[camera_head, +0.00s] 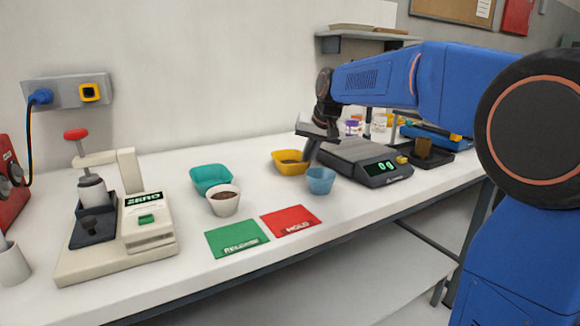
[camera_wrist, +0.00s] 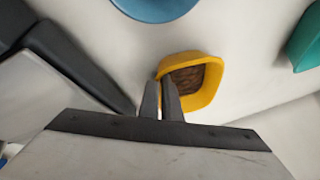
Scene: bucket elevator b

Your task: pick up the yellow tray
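The yellow tray (camera_head: 287,167) is a small square bowl with brown contents, on the white bench at the left of the scale. It also shows in the wrist view (camera_wrist: 212,92), right of and beyond my fingertips. My gripper (camera_head: 308,158) points down at the tray's right side. In the wrist view my gripper's fingers (camera_wrist: 160,83) are close together, one on each side of the tray's near left wall, and look shut on it. The tray appears to be at bench level; whether its base touches the bench is hard to tell.
A blue cup (camera_head: 320,181) stands close to the tray's front right. The scale (camera_head: 384,174) stands at the right. A teal tray (camera_head: 210,179) and a white cup (camera_head: 223,205) with brown contents are left. Green (camera_head: 237,239) and red (camera_head: 291,220) mats lie in front.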

